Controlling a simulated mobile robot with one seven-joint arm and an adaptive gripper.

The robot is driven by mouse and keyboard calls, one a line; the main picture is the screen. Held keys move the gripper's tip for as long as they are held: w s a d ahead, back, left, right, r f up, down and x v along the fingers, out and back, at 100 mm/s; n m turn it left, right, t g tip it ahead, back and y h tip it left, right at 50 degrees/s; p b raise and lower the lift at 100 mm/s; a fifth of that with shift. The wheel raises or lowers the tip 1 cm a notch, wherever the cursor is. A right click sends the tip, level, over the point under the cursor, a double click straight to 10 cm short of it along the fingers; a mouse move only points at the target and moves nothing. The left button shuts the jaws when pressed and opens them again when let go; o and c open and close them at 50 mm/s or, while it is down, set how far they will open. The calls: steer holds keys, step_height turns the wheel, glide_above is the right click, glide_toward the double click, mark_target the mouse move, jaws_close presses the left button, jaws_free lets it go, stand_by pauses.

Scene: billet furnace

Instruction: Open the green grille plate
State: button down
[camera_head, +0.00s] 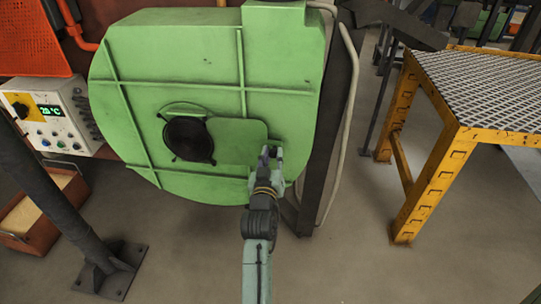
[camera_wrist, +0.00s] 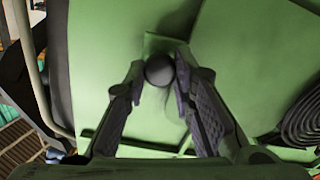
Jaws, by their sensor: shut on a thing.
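The green grille plate (camera_head: 238,138) is a rounded panel on the front of the big green furnace body (camera_head: 215,50). Its round dark grille (camera_head: 188,139) is at its left part. In the wrist view the plate (camera_wrist: 262,60) fills the right side, with the coiled grille (camera_wrist: 302,122) at the right edge. My gripper (camera_head: 271,153) is at the plate's right end. In the wrist view my gripper (camera_wrist: 160,78) has its fingertips on both sides of a dark round knob (camera_wrist: 160,69), shut on it. The knob's mount is partly hidden. I cannot tell whether the plate stands away from the body.
A yellow-framed table with a mesh top (camera_head: 485,90) stands at the right. A control box (camera_head: 55,115) with a green display is at the left. A dark slanted post (camera_head: 50,190) stands at the front left. Floor is clear between my arm and the yellow table.

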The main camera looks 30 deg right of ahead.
steer(key=shift+s+d, duration=0.2)
steer(key=shift+d, duration=0.1)
steer(key=c, duration=1.3)
jaws_free()
steer(key=shift+c, duration=0.2)
steer(key=shift+a, duration=0.1)
steer(key=v, duration=0.7)
steer(key=shift+s, duration=0.2)
steer(key=shift+a, duration=0.1)
